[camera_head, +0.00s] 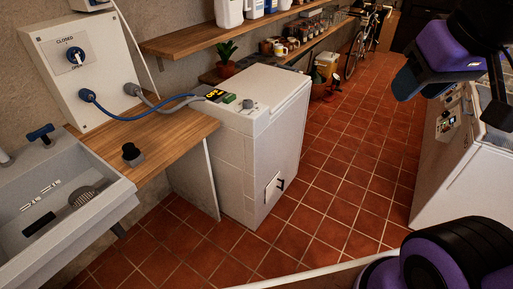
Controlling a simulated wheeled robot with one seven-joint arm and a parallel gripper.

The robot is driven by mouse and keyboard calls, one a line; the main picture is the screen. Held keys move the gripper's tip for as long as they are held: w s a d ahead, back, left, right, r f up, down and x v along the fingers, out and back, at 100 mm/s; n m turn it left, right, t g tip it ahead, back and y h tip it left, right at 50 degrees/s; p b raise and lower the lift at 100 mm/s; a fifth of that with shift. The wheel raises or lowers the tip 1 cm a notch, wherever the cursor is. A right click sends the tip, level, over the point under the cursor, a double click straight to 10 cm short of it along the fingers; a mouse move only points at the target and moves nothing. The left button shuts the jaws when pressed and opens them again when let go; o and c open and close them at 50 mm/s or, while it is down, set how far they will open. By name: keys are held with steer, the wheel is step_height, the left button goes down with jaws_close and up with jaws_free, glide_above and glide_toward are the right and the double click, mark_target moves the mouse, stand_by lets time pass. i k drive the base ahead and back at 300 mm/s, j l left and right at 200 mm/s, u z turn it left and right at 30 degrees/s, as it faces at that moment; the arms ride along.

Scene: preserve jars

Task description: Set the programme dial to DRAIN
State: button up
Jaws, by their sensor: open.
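A white top-panel machine (255,125) stands beside the wooden counter. On its top are a round grey dial (248,104), a green button (228,98) and a small dark display (214,94) with yellow letters. The dial's markings and pointer are too small to read, so I cannot tell its setting. Purple and black parts of my arm show at the upper right and lower right, well apart from this machine. My gripper's fingers cannot be made out in this view.
A grey sink (115,205) and a black knob (132,154) are at left. Another white machine (440,185) stands at right. The tiled floor (345,185) between is clear.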

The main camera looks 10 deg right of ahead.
mark_target(248, 104)
steer(key=i+l+u, duration=0.15)
steer(key=i, duration=0.4)
steer(key=i+l+u, duration=0.15)
steer(key=i, duration=0.4)
